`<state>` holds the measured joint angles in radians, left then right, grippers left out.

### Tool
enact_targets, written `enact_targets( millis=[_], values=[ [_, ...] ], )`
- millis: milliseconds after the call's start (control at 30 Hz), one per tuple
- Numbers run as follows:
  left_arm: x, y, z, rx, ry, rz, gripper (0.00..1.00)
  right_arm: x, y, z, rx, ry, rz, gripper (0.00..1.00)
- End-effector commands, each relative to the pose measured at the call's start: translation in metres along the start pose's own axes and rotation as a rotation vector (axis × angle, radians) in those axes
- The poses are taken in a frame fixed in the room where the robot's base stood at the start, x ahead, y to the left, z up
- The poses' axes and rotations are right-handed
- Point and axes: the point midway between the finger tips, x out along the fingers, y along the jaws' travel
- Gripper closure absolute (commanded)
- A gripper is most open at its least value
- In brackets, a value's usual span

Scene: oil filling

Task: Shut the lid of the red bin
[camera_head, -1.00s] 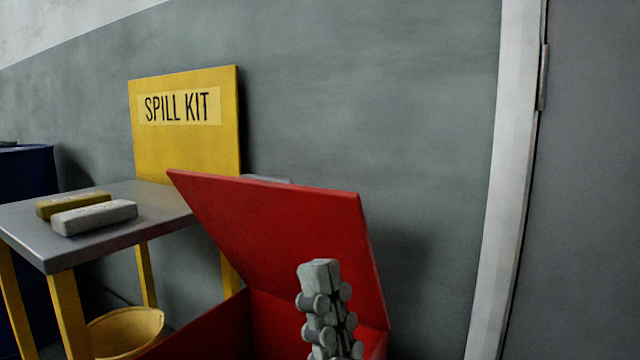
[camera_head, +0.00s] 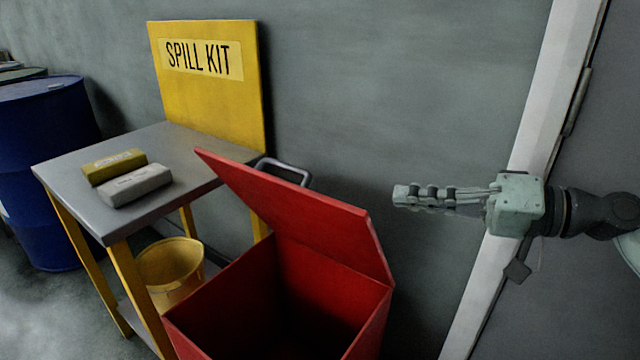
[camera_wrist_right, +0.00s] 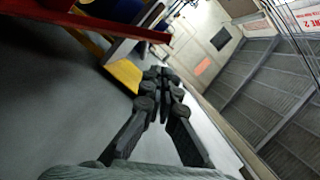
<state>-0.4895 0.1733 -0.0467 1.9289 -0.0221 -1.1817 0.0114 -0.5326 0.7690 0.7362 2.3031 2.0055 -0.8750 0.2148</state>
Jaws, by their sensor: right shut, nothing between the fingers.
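The red bin (camera_head: 230,300) stands at the lower middle of the head view, its dark inside showing. Its red lid (camera_head: 300,208) is raised and tilted back, with a grey handle (camera_head: 284,170) behind it. My right gripper (camera_head: 398,195) is shut and empty. It points left, to the right of the lid's upper corner and apart from it. In the right wrist view, the fingers (camera_wrist_right: 162,75) meet at their tips, and a red strip (camera_wrist_right: 95,22), likely the lid's edge, shows at upper left. My left gripper is not in view.
A grey-topped table (camera_head: 190,150) with yellow legs stands left of the bin, holding a yellow block (camera_head: 113,166) and a grey block (camera_head: 135,186). A yellow bucket (camera_head: 170,265) is below. A yellow SPILL KIT board (camera_head: 208,85) and blue barrel (camera_head: 45,170) stand nearby.

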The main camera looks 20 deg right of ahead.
Motion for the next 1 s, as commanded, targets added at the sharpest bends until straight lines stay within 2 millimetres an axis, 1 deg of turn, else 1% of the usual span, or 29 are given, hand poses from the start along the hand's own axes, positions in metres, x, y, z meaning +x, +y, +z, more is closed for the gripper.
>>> enact_targets(
  millis=[167, 300, 400, 500, 700, 1000],
  values=[
    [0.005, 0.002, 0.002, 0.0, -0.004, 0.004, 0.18, 0.027, -0.001, 0.001, -0.001, -0.007, -0.001, 1.0],
    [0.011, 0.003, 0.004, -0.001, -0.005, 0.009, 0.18, 0.055, -0.001, 0.001, -0.002, -0.006, -0.001, 1.0],
    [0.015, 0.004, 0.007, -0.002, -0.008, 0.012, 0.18, 0.07, -0.001, 0.0, -0.003, -0.003, 0.0, 1.0],
    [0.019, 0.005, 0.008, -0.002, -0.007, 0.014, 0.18, 0.082, -0.001, 0.0, -0.001, -0.002, -0.001, 1.0],
    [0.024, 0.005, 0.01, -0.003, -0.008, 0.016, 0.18, 0.094, 0.0, 0.0, 0.0, 0.001, 0.0, 1.0],
    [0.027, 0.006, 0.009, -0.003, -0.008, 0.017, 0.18, 0.095, 0.001, 0.001, 0.001, 0.001, 0.0, 1.0]
  ],
)
